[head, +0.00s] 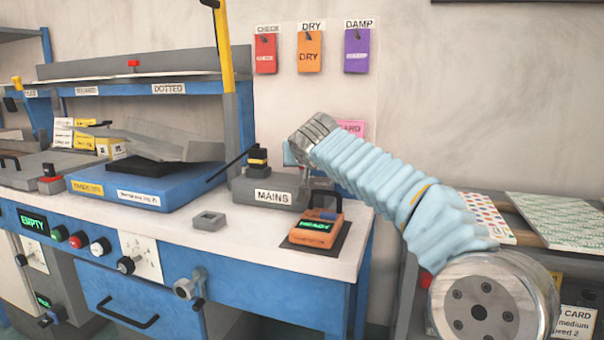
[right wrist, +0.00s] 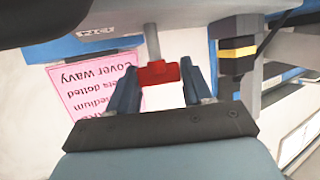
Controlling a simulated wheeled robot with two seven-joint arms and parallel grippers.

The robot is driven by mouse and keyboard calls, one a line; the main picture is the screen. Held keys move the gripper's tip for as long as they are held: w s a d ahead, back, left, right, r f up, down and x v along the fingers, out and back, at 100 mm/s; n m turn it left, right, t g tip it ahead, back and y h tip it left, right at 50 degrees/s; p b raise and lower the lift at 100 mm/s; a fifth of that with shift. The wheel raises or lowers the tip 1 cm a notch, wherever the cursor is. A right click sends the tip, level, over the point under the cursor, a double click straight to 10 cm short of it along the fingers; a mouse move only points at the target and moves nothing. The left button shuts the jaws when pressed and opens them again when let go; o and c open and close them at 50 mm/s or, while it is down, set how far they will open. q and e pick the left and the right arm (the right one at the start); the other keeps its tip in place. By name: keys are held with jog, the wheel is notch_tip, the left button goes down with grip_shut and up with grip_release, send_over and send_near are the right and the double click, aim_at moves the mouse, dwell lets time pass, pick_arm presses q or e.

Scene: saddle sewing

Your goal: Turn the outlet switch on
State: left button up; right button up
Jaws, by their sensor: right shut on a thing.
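The grey MAINS outlet box (head: 270,190) sits at the table's right back, with a black and yellow plug (head: 258,160) standing in its top. The plug also shows in the right wrist view (right wrist: 237,50). A red crosspiece on a grey rod (right wrist: 158,73), which looks like the switch lever, lies between the blue fingers of my right gripper (right wrist: 162,66). The gripper is shut on this red handle. In the head view my right gripper (head: 293,154) is beside the box, and my wrist and sleeve hide most of it and the lever. My left gripper is not in view.
An orange handheld device (head: 316,228) lies on a dark mat before the box. A small grey block (head: 209,221) and a blue machine base (head: 130,185) stand to the left. A pink card (right wrist: 88,92) hangs on the wall behind.

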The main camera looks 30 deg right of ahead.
jog(key=shift+a+f+m+h+b, duration=0.1)
jog(key=shift+f+m+h+b, duration=0.15)
jog(key=shift+m+h+b, duration=0.15)
jog(key=shift+r+m+g+h, duration=0.15)
jog(key=shift+m+g+h, duration=0.55)
jog(key=shift+m+h, duration=0.1)
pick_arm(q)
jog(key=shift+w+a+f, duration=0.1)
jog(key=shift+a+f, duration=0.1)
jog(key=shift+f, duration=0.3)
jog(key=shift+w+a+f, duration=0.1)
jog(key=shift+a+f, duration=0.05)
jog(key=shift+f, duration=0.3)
pick_arm(e)
jog(key=shift+r+m+g+h, duration=0.15)
jog(key=shift+m+g+h, duration=1)
jog(key=shift+m, duration=0.25)
jog(key=o, duration=1)
jog(key=shift+c, duration=0.2)
pick_arm(q)
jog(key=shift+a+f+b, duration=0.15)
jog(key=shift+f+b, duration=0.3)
jog(key=shift+b, duration=0.1)
pick_arm(e)
jog(key=v, duration=1.3)
jog(key=shift+a, duration=0.3)
